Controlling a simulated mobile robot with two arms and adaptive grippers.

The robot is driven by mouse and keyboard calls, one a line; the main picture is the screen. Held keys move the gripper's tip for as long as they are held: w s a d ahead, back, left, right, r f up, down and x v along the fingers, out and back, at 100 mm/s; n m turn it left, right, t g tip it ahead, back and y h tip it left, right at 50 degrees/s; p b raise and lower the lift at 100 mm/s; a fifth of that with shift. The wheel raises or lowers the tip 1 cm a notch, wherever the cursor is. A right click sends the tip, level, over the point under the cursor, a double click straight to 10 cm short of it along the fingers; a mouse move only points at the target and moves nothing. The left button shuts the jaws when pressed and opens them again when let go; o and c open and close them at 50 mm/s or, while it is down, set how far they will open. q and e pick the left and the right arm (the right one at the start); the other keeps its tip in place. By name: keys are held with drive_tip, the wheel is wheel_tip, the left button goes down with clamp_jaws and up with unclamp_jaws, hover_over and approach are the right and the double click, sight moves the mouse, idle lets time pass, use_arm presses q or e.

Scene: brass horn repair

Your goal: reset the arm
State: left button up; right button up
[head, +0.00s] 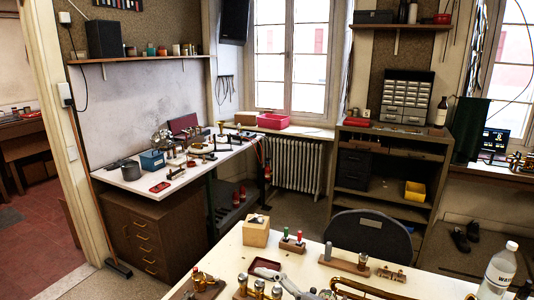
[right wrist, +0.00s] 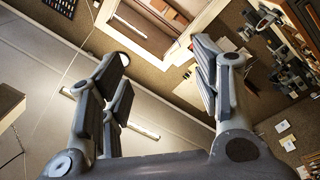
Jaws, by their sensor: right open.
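My right gripper (right wrist: 160,62) fills much of the right wrist view. Its dark padded fingers stand wide apart, with nothing between them. Behind the fingers are a plain pale surface, a wooden frame and a brown board with hanging tools.
A pale workbench (head: 240,262) at the front holds brass parts, wooden blocks and a clear bottle (head: 499,272). A dark chair back (head: 371,236) stands behind it. A white side bench (head: 130,184) with tools runs along the left wall. Open floor (head: 130,287) lies at the lower left.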

drive_tip(key=w+d+r+m+t+h, duration=0.2)
drive_tip(key=d+m+t+h, duration=0.9)
drive_tip(key=m, duration=0.3)
drive_tip(key=s+d+f+m+g+h, duration=0.75)
drive_tip(key=d+f, duration=0.35)
drive_tip(key=f, duration=0.3)
drive_tip(key=s+f+n+g+y, duration=0.1)
drive_tip(key=s+f+g, duration=0.35)
drive_tip(key=s, duration=0.55)
drive_tip(key=s+f+n+g+y, duration=0.1)
drive_tip(key=s+f+g, duration=0.35)
drive_tip(key=s, duration=0.55)
wheel_tip(320, 180, down, 34)
drive_tip(key=s+g+b, duration=0.2)
drive_tip(key=s+b, duration=0.1)
drive_tip(key=b, duration=0.3)
drive_tip(key=s+d+f+b, duration=0.2)
drive_tip(key=s+f+b, duration=0.2)
drive_tip(key=s+f, duration=1.2)
wheel_tip(320, 180, down, 3)
drive_tip(key=shift+d+f+g, duration=0.2)
drive_tip(key=shift+d+g, duration=0.2)
drive_tip(key=shift+g, duration=0.05)
